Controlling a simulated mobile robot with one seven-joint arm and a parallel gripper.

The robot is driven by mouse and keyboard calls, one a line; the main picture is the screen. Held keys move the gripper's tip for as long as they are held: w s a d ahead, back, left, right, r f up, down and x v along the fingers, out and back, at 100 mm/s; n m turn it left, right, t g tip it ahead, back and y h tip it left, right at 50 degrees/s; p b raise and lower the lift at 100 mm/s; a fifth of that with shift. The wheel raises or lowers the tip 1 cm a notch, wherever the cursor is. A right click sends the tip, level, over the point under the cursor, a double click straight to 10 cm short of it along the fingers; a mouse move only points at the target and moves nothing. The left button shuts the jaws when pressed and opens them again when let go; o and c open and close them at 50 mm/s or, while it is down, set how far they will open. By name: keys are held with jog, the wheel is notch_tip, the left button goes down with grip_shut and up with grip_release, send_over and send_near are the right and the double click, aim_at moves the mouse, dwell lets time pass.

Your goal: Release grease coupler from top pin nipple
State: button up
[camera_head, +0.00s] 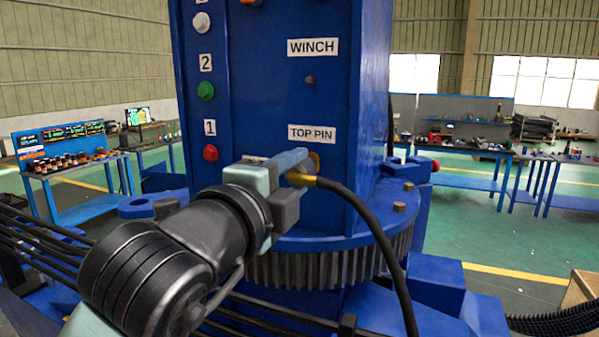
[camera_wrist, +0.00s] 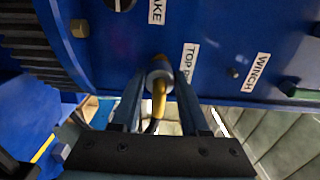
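The grease coupler (camera_wrist: 160,72) is a grey collar with a brass-yellow tail, seated against the blue column under the TOP PIN label (camera_head: 311,134). The nipple is hidden behind it. In the head view, the coupler's brass end (camera_head: 301,179) runs into a black hose (camera_head: 377,229). My gripper (camera_head: 299,163) reaches the column from the left. In the wrist view, the two blue fingers of my gripper (camera_wrist: 161,76) lie on either side of the collar, with no clear gap between them and it. The gripper looks shut on the coupler.
A red button (camera_head: 210,153) and a green button (camera_head: 205,90) sit on the column left of the coupler. A toothed ring (camera_head: 330,262) and a flange with bolts lie below my gripper. The hose hangs down to the right. Benches stand far behind.

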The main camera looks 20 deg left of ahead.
aim_at(289, 179)
grip_shut()
dwell(0.5)
jog(key=shift+s+b, duration=1.05)
jog(key=shift+s, duration=1)
